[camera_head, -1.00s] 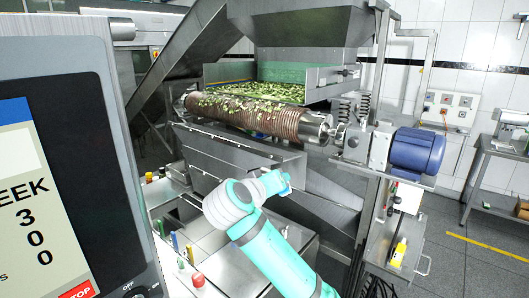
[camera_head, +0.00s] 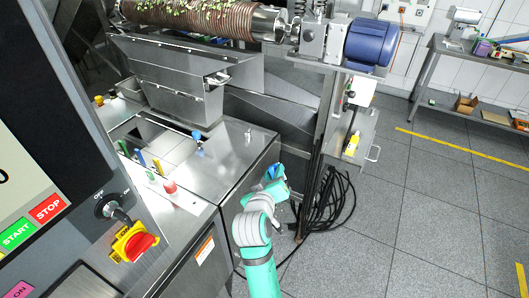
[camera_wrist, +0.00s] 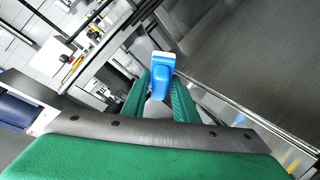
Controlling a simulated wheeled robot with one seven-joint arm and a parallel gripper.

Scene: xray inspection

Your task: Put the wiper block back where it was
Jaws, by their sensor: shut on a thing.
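The wiper block (camera_wrist: 162,70) is blue with a whitish end and sits between the green fingers of my gripper (camera_wrist: 158,92) in the wrist view. In the head view my gripper (camera_head: 277,180) is at the lower middle, just right of the steel cabinet's side. A small blue part of the wiper block (camera_head: 272,171) shows at its tip. My gripper is shut on the block and holds it in the air. Much of the block is hidden by the fingers and wrist.
A steel cabinet (camera_head: 222,160) with an opening and coloured handles stands left of my gripper. A small side shelf (camera_head: 365,150) holds a yellow bottle (camera_head: 352,143). Black cables (camera_head: 328,205) hang close on the right. The floor further right is clear, before a bench (camera_head: 445,72).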

